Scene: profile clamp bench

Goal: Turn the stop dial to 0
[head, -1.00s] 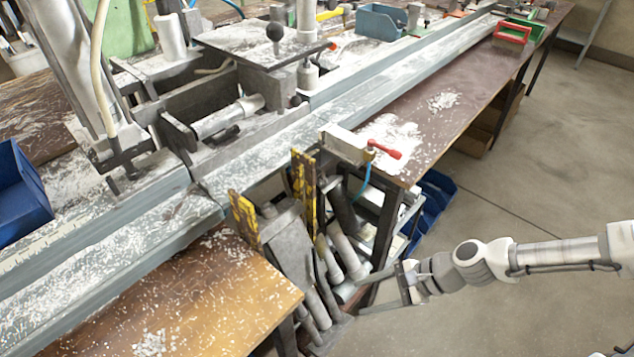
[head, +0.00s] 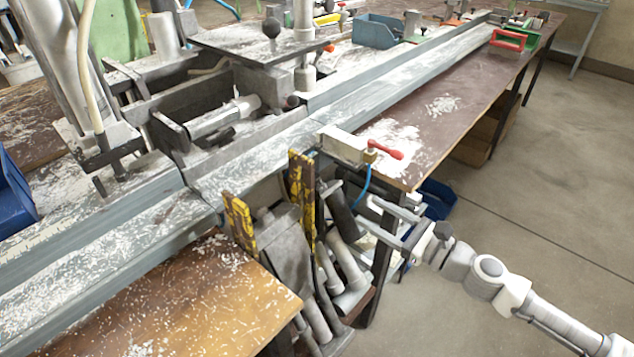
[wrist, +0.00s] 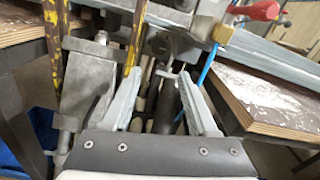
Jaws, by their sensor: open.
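I cannot pick out a stop dial with a readable scale or a 0 mark in either view. A pale block with a red lever (head: 385,150) sits on the bench's front edge, and the lever also shows in the wrist view (wrist: 262,11). My gripper (head: 373,211) is open and empty, below and slightly left of the red lever, in front of the bench frame. In the wrist view, the two fingers (wrist: 160,76) are spread apart and point at grey metal parts and tubes under the bench. They appear to touch nothing, though the depth is hard to judge.
Yellow, worn upright bars (head: 301,200) and grey cylinders (head: 350,277) stand left of my gripper. A blue hose (head: 363,187) hangs from the lever block. The brown tabletop (head: 470,92) has a hard front edge. The floor (head: 540,180) to the right is clear.

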